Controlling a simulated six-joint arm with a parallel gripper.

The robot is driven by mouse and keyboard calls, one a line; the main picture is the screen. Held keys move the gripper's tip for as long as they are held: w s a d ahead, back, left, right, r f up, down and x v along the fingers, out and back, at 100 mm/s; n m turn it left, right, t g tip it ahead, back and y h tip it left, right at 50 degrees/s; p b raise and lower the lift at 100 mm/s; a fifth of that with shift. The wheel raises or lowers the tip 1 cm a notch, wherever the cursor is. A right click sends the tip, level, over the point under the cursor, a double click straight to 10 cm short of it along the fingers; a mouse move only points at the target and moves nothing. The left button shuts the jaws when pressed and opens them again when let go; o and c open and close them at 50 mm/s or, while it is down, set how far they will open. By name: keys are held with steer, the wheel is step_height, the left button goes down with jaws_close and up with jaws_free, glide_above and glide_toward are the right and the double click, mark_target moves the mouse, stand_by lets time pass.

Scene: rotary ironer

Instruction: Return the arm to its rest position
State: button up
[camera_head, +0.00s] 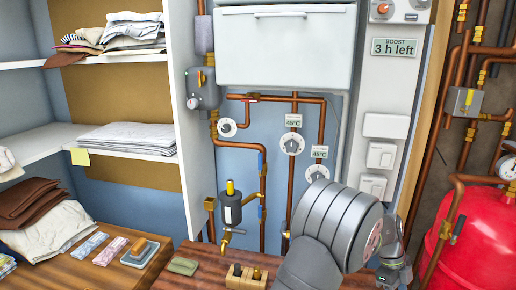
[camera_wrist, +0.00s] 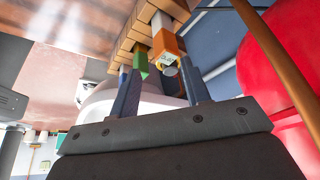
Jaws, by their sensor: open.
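My gripper (camera_wrist: 162,88) shows in the wrist view with its two dark fingers spread apart. Nothing is visibly held between them. Past the fingers are an orange block (camera_wrist: 168,45) and a small green piece (camera_wrist: 140,62); I cannot tell whether either touches a finger. In the head view my grey arm stands at the lower right, in front of the pipe wall. My fingertips cannot be made out there.
A wooden counter (camera_head: 205,272) holds a small wooden block rack (camera_head: 246,278) and a green cloth (camera_head: 183,266). Shelves with folded linen (camera_head: 127,138) stand left. Copper pipes and valves line the wall behind my arm. A red tank (camera_head: 482,235) stands right.

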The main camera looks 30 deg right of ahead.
steer(key=shift+w+a+f+n+t+h, duration=0.15)
steer(key=shift+w+n+t+h, duration=0.6)
steer(key=shift+n, duration=2.3)
steer(key=shift+w+a+r+n+t+h, duration=0.2)
steer(key=shift+n+t+h, duration=0.55)
steer(key=shift+n, duration=2.35)
steer(key=shift+w+a+f+n+t+h, duration=0.15)
steer(key=shift+w+n+t+h, duration=0.65)
steer(key=shift+n, duration=2.25)
steer(key=shift+s+n+t, duration=0.2)
steer(key=shift+n+t, duration=0.1)
steer(key=shift+t, duration=0.1)
